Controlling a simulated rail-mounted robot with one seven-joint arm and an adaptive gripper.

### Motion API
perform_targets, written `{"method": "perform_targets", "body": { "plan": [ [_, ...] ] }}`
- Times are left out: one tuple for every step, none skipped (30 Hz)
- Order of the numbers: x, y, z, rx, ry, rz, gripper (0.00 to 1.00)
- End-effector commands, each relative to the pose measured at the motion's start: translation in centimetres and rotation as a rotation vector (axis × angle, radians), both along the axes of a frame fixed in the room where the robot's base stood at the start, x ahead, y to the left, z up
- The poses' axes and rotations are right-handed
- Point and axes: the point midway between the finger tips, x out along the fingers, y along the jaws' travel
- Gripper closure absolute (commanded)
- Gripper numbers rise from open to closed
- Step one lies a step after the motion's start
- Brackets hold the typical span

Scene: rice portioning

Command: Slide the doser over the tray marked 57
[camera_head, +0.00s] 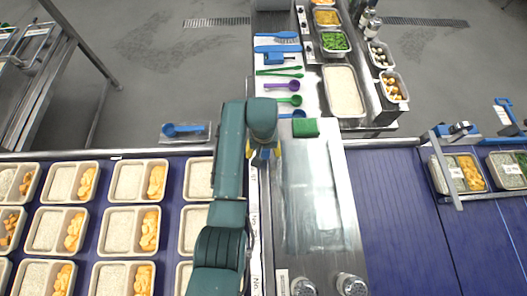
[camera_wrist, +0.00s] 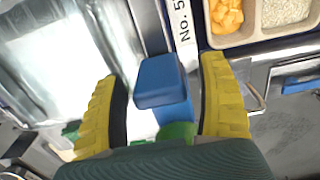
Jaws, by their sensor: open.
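My gripper (camera_head: 264,155) is above the left edge of the steel counter, beside the blue belt. In the wrist view my gripper (camera_wrist: 163,78) is open, with yellow fingers on both sides of a blue block (camera_wrist: 160,82). The block looks like the doser's handle, but I cannot be sure. A small green part (camera_wrist: 178,132) shows below it. The fingers stand apart from the block. Two-compartment trays (camera_head: 129,198) hold rice and orange pieces. A label strip (camera_head: 254,225) runs along the belt edge; one label (camera_wrist: 180,22) reads "No. 5" before being cut off. No tray marked 57 is legible.
A steel counter (camera_head: 345,220) has a green sponge (camera_head: 305,128) on it and two shakers (camera_head: 350,284) at its near end. Colored scoops (camera_head: 283,86) and food bins (camera_head: 334,41) are farther back. The right belt (camera_head: 400,210) has free room.

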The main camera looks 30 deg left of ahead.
Motion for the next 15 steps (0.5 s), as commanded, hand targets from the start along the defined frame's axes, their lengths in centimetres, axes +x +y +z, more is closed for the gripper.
{"method": "perform_targets", "body": {
  "plan": [
    [0.01,0.0,-0.39,0.0,0.0,0.0,0.26],
    [0.01,0.0,-0.58,0.0,-0.001,0.0,0.26],
    [0.01,0.0,-0.73,0.0,-0.001,0.0,0.26],
    [0.01,0.0,-0.79,0.0,-0.001,0.0,0.26],
    [0.01,0.0,-0.83,0.0,-0.001,0.0,0.26],
    [0.02,0.01,-0.83,0.0,-0.001,0.0,0.26],
    [0.02,0.01,-0.83,0.0,-0.001,0.0,0.26],
    [0.02,0.01,-0.82,0.0,-0.001,0.0,0.26],
    [0.02,0.01,-0.82,0.0,-0.001,0.0,0.26],
    [0.02,0.01,-0.82,0.0,-0.001,0.0,0.26],
    [0.02,0.01,-0.81,0.0,-0.001,0.0,0.28],
    [0.02,0.01,-0.81,0.0,-0.001,0.0,0.35],
    [0.01,0.0,-0.81,0.0,-0.001,0.0,0.41],
    [0.02,0.01,-0.8,0.0,-0.001,0.0,0.47],
    [0.02,0.01,-0.8,0.0,-0.001,0.0,0.54]
  ]
}}
